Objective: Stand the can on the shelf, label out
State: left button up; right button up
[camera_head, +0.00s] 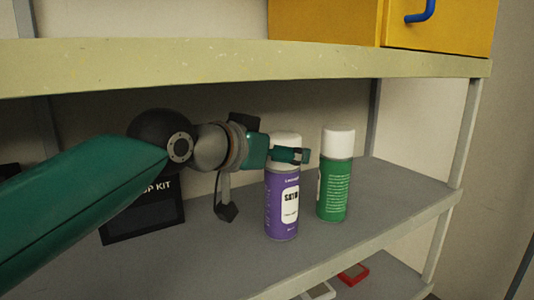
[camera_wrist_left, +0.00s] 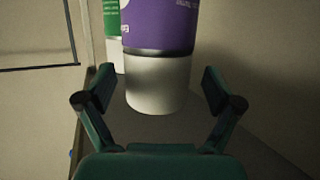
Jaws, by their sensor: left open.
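A purple can (camera_head: 282,212) with a white cap stands upright on the grey shelf, its white label panel facing out toward the head camera. My left gripper (camera_head: 297,154) is at its cap, with one finger showing in front of the cap. In the left wrist view the can (camera_wrist_left: 160,28) appears upside down, and its white cap (camera_wrist_left: 158,85) lies between the spread fingers of my left gripper (camera_wrist_left: 158,92). Gaps show on both sides, so the fingers are open around the cap. My right gripper is not in view.
A green can (camera_head: 334,190) with a white cap stands close by on the right. A black kit box (camera_head: 140,222) is at the left, partly behind my arm. An upper shelf (camera_head: 230,65) overhangs and carries a yellow cabinet (camera_head: 325,20). A red item (camera_head: 353,274) lies on the shelf below.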

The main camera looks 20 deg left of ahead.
pick_arm(q)
jog(key=s+f+b+v, duration=0.1)
jog(key=f+b+v, duration=0.1)
jog(key=v, duration=1.4)
jog(key=shift+s+a+f+b, duration=0.3)
jog(key=shift+f+b, duration=0.1)
jog(key=shift+f, duration=0.1)
